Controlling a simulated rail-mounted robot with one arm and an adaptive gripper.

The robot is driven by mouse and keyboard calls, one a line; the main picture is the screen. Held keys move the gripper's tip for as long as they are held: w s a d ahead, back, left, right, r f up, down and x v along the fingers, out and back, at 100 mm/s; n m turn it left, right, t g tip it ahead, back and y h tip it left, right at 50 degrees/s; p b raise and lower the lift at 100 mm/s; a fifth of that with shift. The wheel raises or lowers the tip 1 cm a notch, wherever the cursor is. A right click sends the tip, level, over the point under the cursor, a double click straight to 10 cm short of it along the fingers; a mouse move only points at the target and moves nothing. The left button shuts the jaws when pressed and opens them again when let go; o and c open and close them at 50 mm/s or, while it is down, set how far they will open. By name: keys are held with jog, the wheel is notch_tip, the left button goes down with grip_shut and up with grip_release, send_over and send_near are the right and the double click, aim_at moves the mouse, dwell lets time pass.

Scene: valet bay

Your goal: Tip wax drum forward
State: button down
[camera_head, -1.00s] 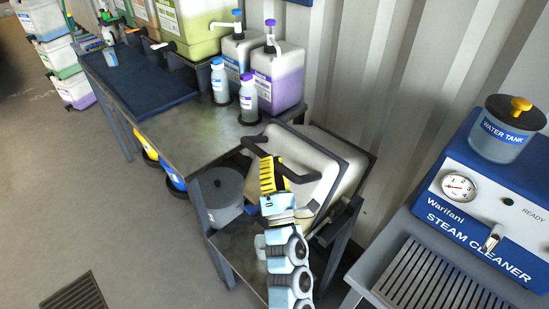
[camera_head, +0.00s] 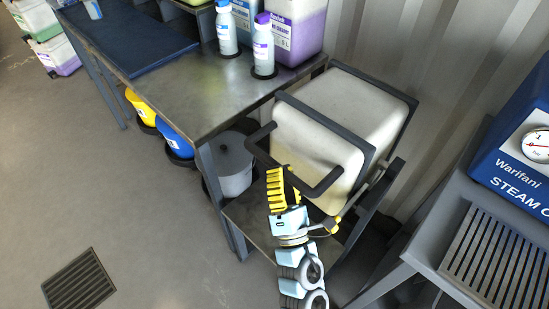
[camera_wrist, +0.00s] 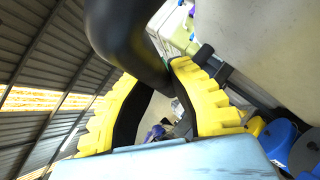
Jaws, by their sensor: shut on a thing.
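The wax drum (camera_head: 308,140) is a boxy, pale container with dark frames around its front and rear edges. It stands in a dark cradle at the end of the workbench, and its pale upper side shows. A black U-shaped handle (camera_head: 325,183) sticks out from its front. My gripper (camera_head: 282,181), with yellow ribbed fingers, is shut on this handle at the drum's front. In the wrist view the handle (camera_wrist: 128,45) passes between the yellow fingers (camera_wrist: 150,95), and the pale drum wall (camera_wrist: 270,45) fills the upper right. The fingers hide part of the bar.
The metal workbench (camera_head: 185,95) with bottles stands to the left. A grey lidded pot (camera_head: 232,165) sits below it, close to the drum. The blue steam cleaner (camera_head: 515,150) and its grated stand (camera_head: 495,250) are at the right. Open floor lies at the left, with a drain (camera_head: 78,282).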

jog(key=shift+s+f, duration=0.1)
jog(key=shift+f, duration=0.55)
jog(key=c, duration=0.9)
grip_release()
jog(key=shift+d+r, duration=0.1)
jog(key=shift+c, duration=0.2)
jog(key=shift+s, duration=0.1)
jog(key=v, duration=1.1)
jog(key=shift+s+f, duration=0.3)
